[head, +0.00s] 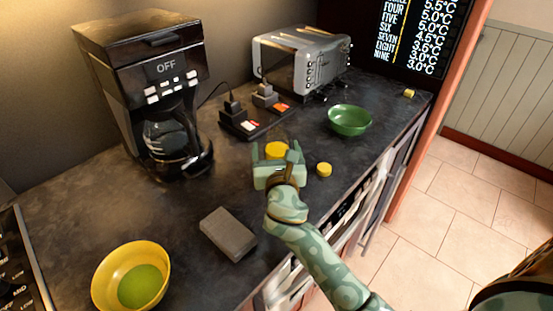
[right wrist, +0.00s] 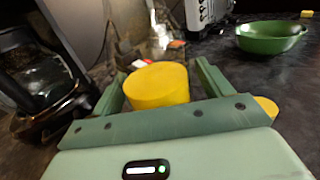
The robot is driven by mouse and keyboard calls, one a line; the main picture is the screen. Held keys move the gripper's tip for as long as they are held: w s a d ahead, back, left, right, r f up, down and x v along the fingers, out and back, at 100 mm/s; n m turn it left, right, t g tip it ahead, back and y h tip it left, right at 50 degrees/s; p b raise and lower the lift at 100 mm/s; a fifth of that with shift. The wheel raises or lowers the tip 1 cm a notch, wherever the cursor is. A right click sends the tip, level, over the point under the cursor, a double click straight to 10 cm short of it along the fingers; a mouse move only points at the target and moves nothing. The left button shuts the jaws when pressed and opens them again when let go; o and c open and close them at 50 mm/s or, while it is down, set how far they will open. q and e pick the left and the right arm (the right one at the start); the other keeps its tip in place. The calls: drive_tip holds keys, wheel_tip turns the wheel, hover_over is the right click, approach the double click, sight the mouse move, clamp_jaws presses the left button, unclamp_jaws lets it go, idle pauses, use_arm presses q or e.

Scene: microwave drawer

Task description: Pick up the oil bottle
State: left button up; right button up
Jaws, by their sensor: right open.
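I cannot make out a clear bottle shape. A yellow cylinder (head: 277,150) stands on the dark counter, and I cannot tell whether it is the oil bottle. My right gripper (head: 276,146) is open, with one finger on each side of this cylinder. In the right wrist view the cylinder (right wrist: 158,86) shows between the two fingers of the gripper (right wrist: 160,68), with its flat top visible. I cannot tell whether either finger touches it. The gripper hides its lower part in the head view. My left gripper is not in view.
A small yellow cylinder (head: 323,169) stands just right of the gripper. A green bowl (head: 349,121), power strips (head: 255,122) and a toaster (head: 300,59) are farther back. A coffee maker (head: 150,90), grey block (head: 228,233) and yellow bowl (head: 108,265) are left. The counter edge is right.

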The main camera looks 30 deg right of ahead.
drive_tip(key=c, duration=1.2)
drive_tip(key=shift+c, duration=0.2)
drive_tip(key=shift+r, duration=0.1)
